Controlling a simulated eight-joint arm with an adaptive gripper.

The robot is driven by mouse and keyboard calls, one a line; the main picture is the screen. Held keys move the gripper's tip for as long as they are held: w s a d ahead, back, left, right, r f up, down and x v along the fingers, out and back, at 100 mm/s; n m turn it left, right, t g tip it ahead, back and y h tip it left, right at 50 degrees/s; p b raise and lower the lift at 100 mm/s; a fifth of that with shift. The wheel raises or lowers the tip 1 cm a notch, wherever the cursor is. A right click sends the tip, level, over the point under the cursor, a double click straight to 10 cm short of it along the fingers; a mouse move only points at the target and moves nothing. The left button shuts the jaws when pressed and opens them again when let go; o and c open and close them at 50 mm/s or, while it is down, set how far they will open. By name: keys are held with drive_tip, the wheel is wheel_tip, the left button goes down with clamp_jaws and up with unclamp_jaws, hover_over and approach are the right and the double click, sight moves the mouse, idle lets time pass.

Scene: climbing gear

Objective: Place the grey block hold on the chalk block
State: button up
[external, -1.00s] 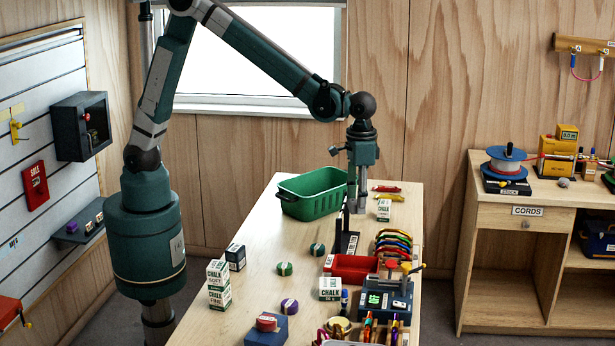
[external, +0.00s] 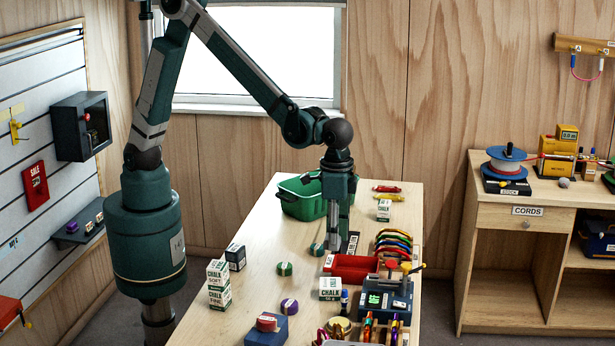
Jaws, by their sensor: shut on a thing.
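My gripper (external: 337,240) points down over the table beside the front right of the green tub. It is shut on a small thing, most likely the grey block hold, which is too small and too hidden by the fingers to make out. I see no grey block hold standing clear elsewhere. A white block marked CHALK (external: 330,289) stands on the table in front of the red tray, below my gripper in the picture and apart from it. I take it for the chalk block, though other chalk boxes are in view.
The green tub (external: 291,205) stands behind my gripper. The red tray (external: 345,272) and a dark scale-like device (external: 384,302) stand to the right. Stacked chalk boxes (external: 219,284) and round green tape rolls (external: 285,269) lie left. The table's left middle is mostly clear.

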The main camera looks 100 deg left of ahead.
drive_tip(key=shift+s+f, duration=0.1)
drive_tip(key=shift+f, duration=0.95)
drive_tip(key=shift+f, duration=0.1)
hover_over(332, 280)
drive_tip(key=shift+a+f, duration=0.1)
drive_tip(key=shift+f, duration=2.7)
drive_tip(key=shift+f, duration=0.1)
drive_tip(key=shift+f+p, duration=0.35)
drive_tip(key=shift+f, duration=1.65)
drive_tip(key=shift+f, duration=0.15)
drive_tip(key=o, duration=0.9)
